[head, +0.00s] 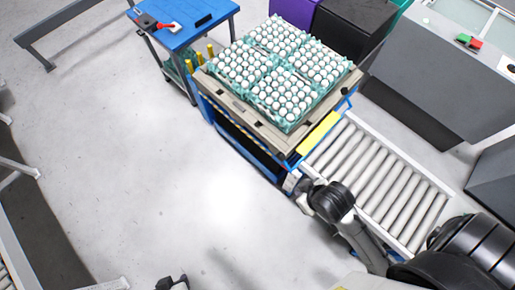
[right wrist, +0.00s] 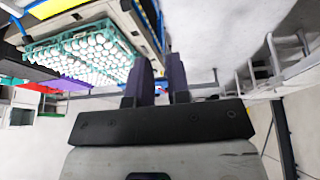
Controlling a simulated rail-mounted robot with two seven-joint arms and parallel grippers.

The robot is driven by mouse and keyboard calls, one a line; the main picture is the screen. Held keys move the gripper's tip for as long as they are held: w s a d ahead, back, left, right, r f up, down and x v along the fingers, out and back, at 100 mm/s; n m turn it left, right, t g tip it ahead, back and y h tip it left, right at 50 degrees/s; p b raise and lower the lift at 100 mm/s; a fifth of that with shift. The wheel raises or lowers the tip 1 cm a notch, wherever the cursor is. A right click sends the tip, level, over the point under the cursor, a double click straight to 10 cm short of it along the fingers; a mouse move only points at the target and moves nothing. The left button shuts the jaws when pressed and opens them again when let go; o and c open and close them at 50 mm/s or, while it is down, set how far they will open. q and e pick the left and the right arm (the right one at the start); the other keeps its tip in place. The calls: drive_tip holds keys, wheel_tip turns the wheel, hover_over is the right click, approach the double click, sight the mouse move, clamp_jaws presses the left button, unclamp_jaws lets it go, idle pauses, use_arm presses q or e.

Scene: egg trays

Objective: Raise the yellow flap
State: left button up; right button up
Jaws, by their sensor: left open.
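The yellow flap (head: 318,133) lies along the right edge of the blue-framed tray station (head: 273,169), beside the roller conveyor. A yellow strip (right wrist: 52,8), seemingly the same flap, shows at the top left of the right wrist view. My right arm reaches in from the lower right of the head view, ending near the station's front corner, below the flap. My right gripper (right wrist: 158,72) has its two dark fingers apart with nothing between them; they do not touch the flap. My left gripper (head: 172,283) is open and empty at the bottom edge, far from the flap.
Egg trays (head: 247,87) full of white eggs sit on the station. The roller conveyor (head: 385,179) runs right from it. A blue table (head: 203,18) with a red tool stands behind left. Purple and black bins (head: 352,20) stand behind.

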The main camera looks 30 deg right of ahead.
drive_tip(key=w+f+b, duration=0.1)
drive_tip(key=w+b, duration=0.1)
drive_tip(key=w+a+f+t+b, duration=0.1)
drive_tip(key=w+f+b, duration=0.1)
drive_tip(key=w+b, duration=0.1)
drive_tip(key=w+f+t+b, duration=0.1)
drive_tip(key=w+f+b, duration=0.1)
drive_tip(key=w+b, duration=0.1)
drive_tip(key=shift+a+y, duration=0.25)
drive_tip(key=shift+y, duration=0.05)
clamp_jaws()
drive_tip(key=w+a+f+m+h+b, duration=0.2)
drive_tip(key=w+a+f+h+b, duration=0.1)
drive_tip(key=w+f+b, duration=0.9)
drive_tip(key=w+a+f+m+h+b, duration=0.2)
drive_tip(key=w+a+f+h+b, duration=0.1)
drive_tip(key=w+f+b, duration=0.85)
drive_tip(key=s+d+f+m+g+h, duration=0.35)
drive_tip(key=f+m+h, duration=0.2)
drive_tip(key=f, duration=0.25)
use_arm(q)
wheel_tip(320, 180, down, 33)
drive_tip(key=shift+p, duration=0.35)
use_arm(e)
drive_tip(key=w+d+r+m+h, duration=0.1)
drive_tip(key=d+m, duration=0.6)
drive_tip(key=d, duration=0.4)
drive_tip(key=shift+w+d, duration=0.2)
drive_tip(key=shift+w, duration=0.1)
